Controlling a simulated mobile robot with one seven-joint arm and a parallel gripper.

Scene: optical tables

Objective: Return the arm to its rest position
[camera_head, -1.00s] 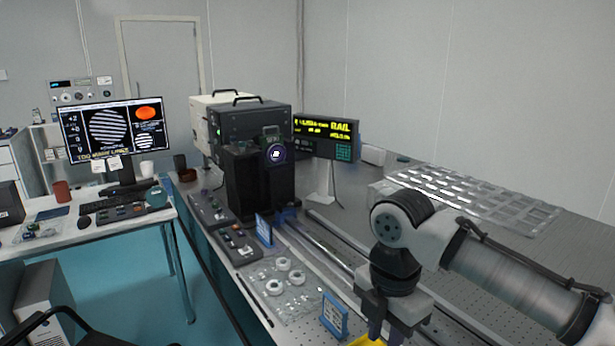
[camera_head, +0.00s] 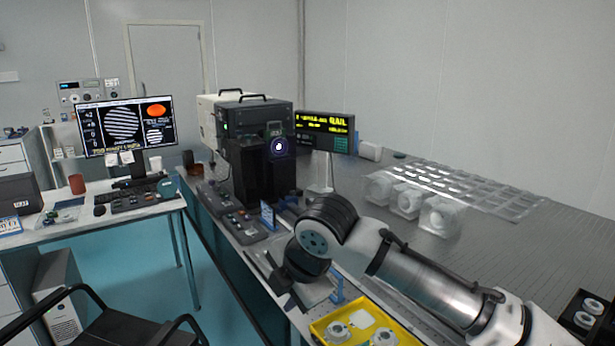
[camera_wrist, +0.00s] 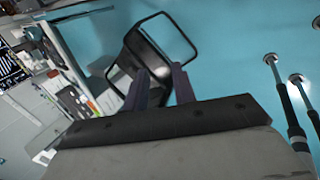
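My arm reaches in from the lower right of the head view and bends down at its dark wrist joint. My gripper (camera_head: 285,292) hangs over the front edge of the optical table (camera_head: 440,230); its fingers are small and dark there. In the wrist view the two fingers of my gripper (camera_wrist: 161,80) stand apart with nothing between them. Behind them lie the blue floor and a black chair (camera_wrist: 150,55), well below.
A yellow tray (camera_head: 322,328) with white ring-shaped parts is close to my wrist. Clear cube-shaped mounts (camera_head: 408,200) and a clear slotted tray (camera_head: 475,185) stand behind my arm. A black chair (camera_head: 125,325) is at lower left. The floor (camera_head: 150,270) between the tables is open.

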